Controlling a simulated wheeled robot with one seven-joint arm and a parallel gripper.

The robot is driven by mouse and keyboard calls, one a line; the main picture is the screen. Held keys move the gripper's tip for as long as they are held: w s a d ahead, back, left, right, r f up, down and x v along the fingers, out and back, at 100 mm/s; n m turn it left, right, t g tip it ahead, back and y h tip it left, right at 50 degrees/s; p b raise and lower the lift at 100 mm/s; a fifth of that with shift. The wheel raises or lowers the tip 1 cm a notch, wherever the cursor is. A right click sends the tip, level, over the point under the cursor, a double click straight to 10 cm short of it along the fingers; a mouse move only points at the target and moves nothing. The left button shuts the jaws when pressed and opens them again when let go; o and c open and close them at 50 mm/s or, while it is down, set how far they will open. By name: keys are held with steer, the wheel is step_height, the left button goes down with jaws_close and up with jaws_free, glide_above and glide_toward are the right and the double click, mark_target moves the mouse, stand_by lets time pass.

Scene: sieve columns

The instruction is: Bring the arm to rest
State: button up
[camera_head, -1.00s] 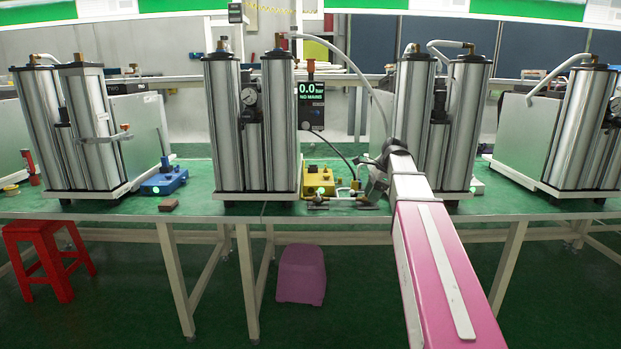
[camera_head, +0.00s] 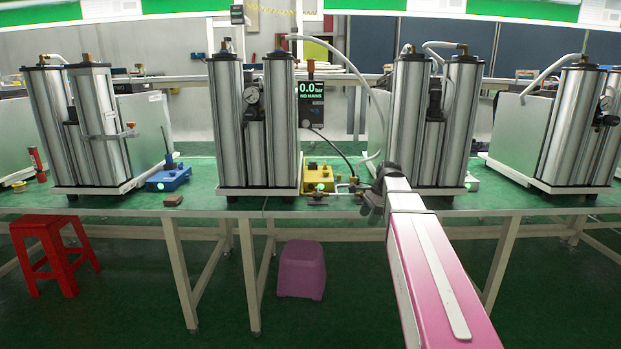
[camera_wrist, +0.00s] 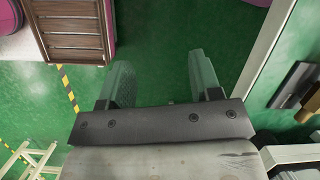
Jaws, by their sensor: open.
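My gripper shows in the wrist view (camera_wrist: 160,82) with its two grey-green fingers spread wide and nothing between them; green floor shows beyond. In the head view, my pink and white arm reaches forward from the lower right to the front edge of the green-topped bench (camera_head: 270,204). Its dark end sits near the edge, between the second and third pairs of silver columns. The fingers cannot be made out in the head view.
Silver column pairs (camera_head: 268,125) (camera_head: 430,120) stand along the bench. A yellow base (camera_head: 318,176), a blue base (camera_head: 168,179) and a brown block (camera_head: 173,200) sit there too. A red stool (camera_head: 54,245) and a purple stool (camera_head: 302,268) stand below. A slatted wooden piece (camera_wrist: 70,30) shows in the wrist view.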

steer(key=s+a+f+n+h, duration=0.1)
steer(key=s+f+n+h, duration=0.1)
steer(key=s+f+n, duration=0.5)
steer(key=s+a+f+n+h, duration=0.1)
steer(key=s+f+n, duration=0.7)
steer(key=f, duration=0.8)
steer(key=s, duration=0.3)
steer(key=shift+s+f+h, duration=0.3)
steer(key=shift+f+h, duration=0.05)
steer(key=shift+h, duration=0.05)
steer(key=shift+w, duration=0.15)
steer(key=shift+c, duration=0.4)
